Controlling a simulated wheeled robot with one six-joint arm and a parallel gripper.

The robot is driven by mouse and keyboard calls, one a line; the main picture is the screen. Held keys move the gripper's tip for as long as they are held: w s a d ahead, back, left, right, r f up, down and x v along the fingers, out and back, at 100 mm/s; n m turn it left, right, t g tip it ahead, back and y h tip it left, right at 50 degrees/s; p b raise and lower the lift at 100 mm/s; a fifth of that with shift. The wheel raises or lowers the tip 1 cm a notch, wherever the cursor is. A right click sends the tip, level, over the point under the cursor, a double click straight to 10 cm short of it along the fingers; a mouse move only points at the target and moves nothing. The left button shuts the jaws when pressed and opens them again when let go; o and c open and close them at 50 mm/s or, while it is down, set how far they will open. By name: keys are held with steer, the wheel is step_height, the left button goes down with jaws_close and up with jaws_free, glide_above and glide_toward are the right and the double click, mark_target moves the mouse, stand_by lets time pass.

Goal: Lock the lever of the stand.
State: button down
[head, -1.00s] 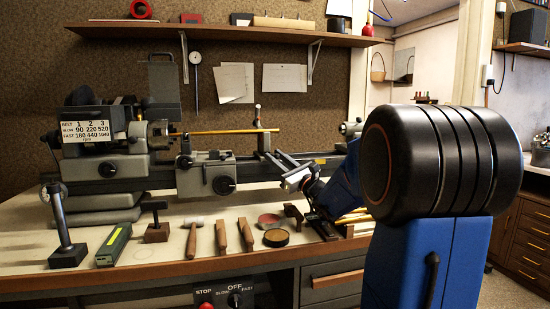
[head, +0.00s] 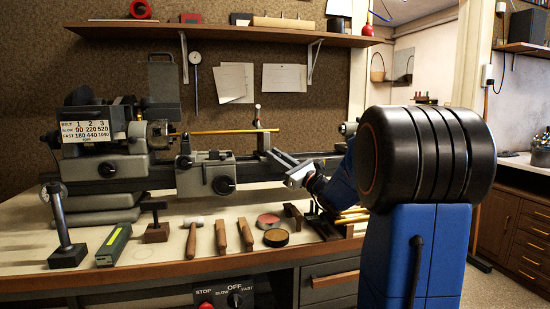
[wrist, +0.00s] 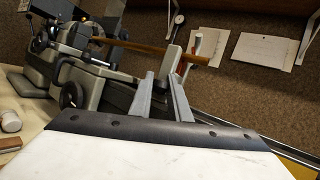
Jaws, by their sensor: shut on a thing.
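The stand (head: 263,141) is on the lathe bed, with a brass-coloured rod (head: 225,131) through it. Its lever (head: 257,113) is a small upright piece with a dark top, above the rod in the head view. My gripper (head: 270,153) reaches in from the right, just below the rod in that view. In the wrist view, the two grey fingers of my gripper (wrist: 162,78) meet a pale upright piece of the stand (wrist: 171,62), beside the rod (wrist: 130,46). The fingers are closed on it. The exact contact is small and partly hidden.
The lathe (head: 204,174) fills the back of the bench. A shelf (head: 215,36) runs above.

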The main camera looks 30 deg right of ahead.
steer(key=shift+n+y, duration=0.3)
steer(key=shift+y, duration=0.3)
steer(key=c, duration=1.9)
jaws_free()
steer(key=shift+d, duration=0.1)
steer(key=s+d, duration=0.1)
steer(key=s, duration=0.3)
steer(key=s+d, duration=0.2)
steer(key=s, duration=0.3)
steer(key=s+d+f, duration=0.1)
steer(key=s+d, duration=0.1)
steer(key=s, duration=0.2)
steer(key=shift+s+d, duration=0.2)
steer(key=shift+s, duration=0.15)
